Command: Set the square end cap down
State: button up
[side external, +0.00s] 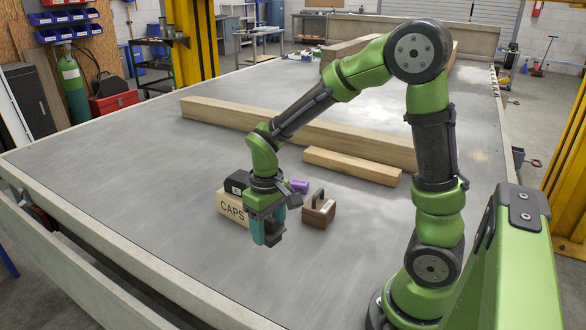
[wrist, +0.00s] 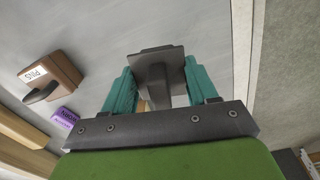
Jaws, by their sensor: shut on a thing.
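My gripper (side external: 268,230) is low over the grey deck in front of the CAPS box, with its teal fingers pointing down. It is shut on the dark grey square end cap (side external: 277,239). In the wrist view, the end cap (wrist: 158,52) shows a flat square plate beyond the fingertips and a narrower part between the two teal fingers of my gripper (wrist: 160,85). I cannot tell whether the cap touches the deck.
The CAPS box (side external: 232,208) stands just behind my gripper, with a black item (side external: 237,184) at it. A purple box (side external: 298,186) and the brown PINS box (side external: 320,212) are to the right. Timber beams (side external: 352,166) lie behind. The deck (side external: 160,235) is clear at front left.

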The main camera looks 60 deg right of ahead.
aim_at(268, 217)
notch_tip(268, 217, up, 7)
jog(key=shift+f, duration=0.2)
jog(key=s+d+m, duration=0.4)
jog(key=d+m, duration=0.1)
jog(key=d, duration=0.4)
jog(key=s+d+m, duration=0.4)
jog(key=d+m, duration=0.2)
jog(key=d, duration=0.3)
jog(key=s+d+m, duration=0.4)
jog(key=d+m, duration=0.1)
jog(key=d, duration=0.4)
jog(key=f, duration=0.9)
jog(key=shift+w+d+f, duration=0.2)
jog(key=shift+f, duration=0.1)
jog(key=w+d, duration=0.3)
jog(key=d, duration=0.1)
jog(key=w+d+f, duration=0.1)
jog(key=w+d, duration=0.2)
jog(key=d, duration=0.1)
jog(key=w+d, duration=0.3)
jog(key=d, duration=0.1)
jog(key=shift+w+d+f, duration=0.25)
jog(key=shift+f, duration=0.1)
jog(key=shift+d+f, duration=0.1)
jog(key=shift+f, duration=1.65)
